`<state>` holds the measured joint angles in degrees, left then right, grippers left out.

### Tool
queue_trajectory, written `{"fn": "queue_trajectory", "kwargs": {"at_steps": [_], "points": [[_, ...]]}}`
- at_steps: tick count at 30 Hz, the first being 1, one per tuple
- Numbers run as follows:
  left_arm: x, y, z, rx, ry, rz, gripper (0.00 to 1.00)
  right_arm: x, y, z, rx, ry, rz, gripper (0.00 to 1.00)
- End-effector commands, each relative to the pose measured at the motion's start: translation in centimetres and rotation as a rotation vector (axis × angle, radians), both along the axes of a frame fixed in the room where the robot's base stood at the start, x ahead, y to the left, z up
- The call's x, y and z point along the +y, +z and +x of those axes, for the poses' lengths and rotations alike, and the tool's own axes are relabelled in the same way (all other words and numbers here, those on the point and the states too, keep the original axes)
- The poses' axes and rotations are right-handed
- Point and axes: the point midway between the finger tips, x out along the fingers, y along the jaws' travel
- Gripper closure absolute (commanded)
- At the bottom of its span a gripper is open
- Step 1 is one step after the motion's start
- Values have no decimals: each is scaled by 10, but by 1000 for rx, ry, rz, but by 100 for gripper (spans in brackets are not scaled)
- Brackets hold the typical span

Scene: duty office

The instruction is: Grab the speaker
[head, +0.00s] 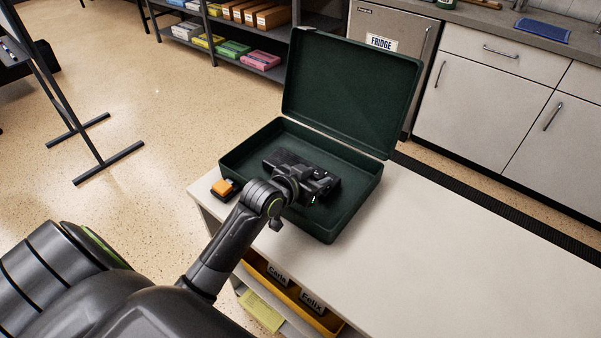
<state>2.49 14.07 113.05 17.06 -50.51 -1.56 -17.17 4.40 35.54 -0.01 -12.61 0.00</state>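An open dark green case (352,100) stands on the pale counter, its lid raised at the back. My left gripper (318,188) reaches down into the case from the left. A black, blocky object (284,161), possibly the speaker, lies in the case just behind and left of the gripper. The gripper and wrist hide part of it. Both are dark, so I cannot tell whether they touch or whether the fingers are open or shut. My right gripper is not in view.
A small orange-and-black item (222,187) sits at the counter's left edge, beside the case. The pale counter (440,260) is clear to the right. Below it is a yellow bin (286,290) with name labels. A fridge (390,45) and cabinets stand behind.

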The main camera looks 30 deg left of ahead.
Motion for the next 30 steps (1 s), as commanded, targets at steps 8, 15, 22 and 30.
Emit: {"fn": "queue_trajectory", "kwargs": {"at_steps": [8,15,22,30], "points": [[0,0,0,0,0,0,74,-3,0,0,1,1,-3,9],[0,0,0,0,0,0,100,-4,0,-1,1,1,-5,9],[0,2,0,-5,0,2,100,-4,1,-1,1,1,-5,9],[0,28,1,-11,-3,4,100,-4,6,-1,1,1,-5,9]]}}
